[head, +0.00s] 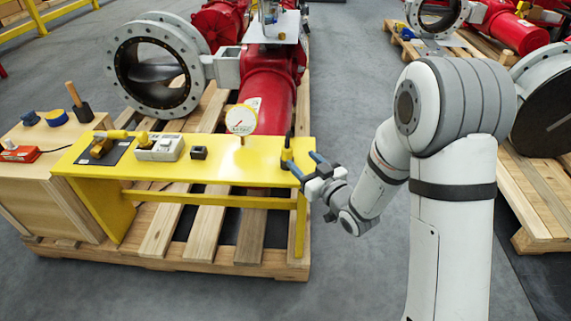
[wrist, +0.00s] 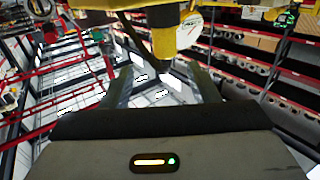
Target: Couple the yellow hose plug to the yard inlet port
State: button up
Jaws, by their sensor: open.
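A yellow piece with a dark upright stem (head: 286,157), which looks like the hose plug, stands at the right end of the yellow bench. In the wrist view, which looks upside down, its yellow body (wrist: 164,40) hangs from the top edge, in line with the gap between my fingers. My gripper (head: 304,164) is open and empty beside the bench's right end, its fingers towards the plug; both fingers also show in the wrist view (wrist: 161,74). Contact cannot be told. A brass fitting with a yellow end (head: 101,147) sits at the bench's left; I cannot tell if it is the inlet port.
The yellow bench (head: 220,172) also bears a pressure gauge (head: 241,121), a pale switch box (head: 160,147) and a small dark block (head: 199,153). A wooden crate (head: 40,185) with a mallet (head: 78,102) stands left. A red valve actuator (head: 270,95) on a pallet is behind. Floor in front is clear.

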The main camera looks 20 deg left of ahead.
aim_at(289, 155)
jog(key=x, duration=0.2)
jog(key=b+x, duration=0.1)
jog(key=x, duration=0.4)
jog(key=shift+s+a+f+b, duration=0.35)
jog(key=shift+f, duration=0.05)
jog(key=shift+w+a, duration=0.25)
jog(key=shift+w, duration=0.05)
jog(key=shift+r, duration=0.1)
jog(key=c, duration=1.1)
jog(key=shift+c, duration=0.2)
